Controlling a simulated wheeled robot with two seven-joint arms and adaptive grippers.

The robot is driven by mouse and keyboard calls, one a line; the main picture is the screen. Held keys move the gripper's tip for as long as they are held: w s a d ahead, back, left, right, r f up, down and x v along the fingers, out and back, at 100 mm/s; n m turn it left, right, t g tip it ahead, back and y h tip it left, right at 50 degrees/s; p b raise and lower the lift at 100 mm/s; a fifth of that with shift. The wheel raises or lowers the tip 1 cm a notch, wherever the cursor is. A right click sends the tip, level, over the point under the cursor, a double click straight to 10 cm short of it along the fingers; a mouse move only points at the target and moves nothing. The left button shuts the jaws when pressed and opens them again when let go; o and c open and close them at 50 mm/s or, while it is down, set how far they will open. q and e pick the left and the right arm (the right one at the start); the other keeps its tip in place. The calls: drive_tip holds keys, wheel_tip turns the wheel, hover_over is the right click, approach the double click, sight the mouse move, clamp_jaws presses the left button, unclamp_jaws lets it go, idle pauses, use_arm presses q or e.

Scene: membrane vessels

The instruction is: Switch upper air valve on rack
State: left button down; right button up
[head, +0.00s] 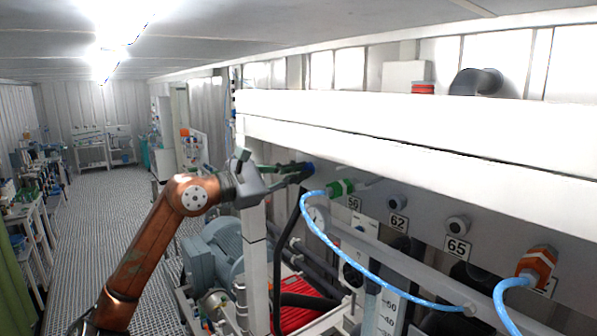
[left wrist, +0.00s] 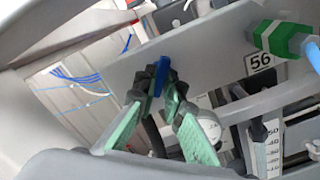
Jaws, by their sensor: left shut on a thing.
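A blue valve handle (left wrist: 161,70) sticks out from the grey panel of the rack (left wrist: 200,58), left of the label 56. My left gripper (left wrist: 163,85) has its dark fingertips closed on this handle, with green pads along the fingers. In the head view my left gripper (head: 296,172) reaches in from the left under the white beam, with its tips at the blue handle (head: 308,168). The fingers hide part of the handle, and its exact angle is hard to tell. My right gripper is not in view.
A green fitting (head: 341,188) with a blue hose (head: 350,262) sits just right of the handle. An orange fitting (head: 537,266) is farther right. A white beam (head: 400,148) overhangs the panel. Pumps (head: 215,255) stand below; the grated aisle (head: 100,205) at left is clear.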

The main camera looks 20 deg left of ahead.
use_arm(q)
drive_tip(key=shift+m+p, duration=0.35)
drive_tip(key=shift+m, duration=4.55)
drive_tip(key=c, duration=2)
unclamp_jaws()
drive_tip(key=shift+w, duration=0.1)
drive_tip(key=v, duration=1.2)
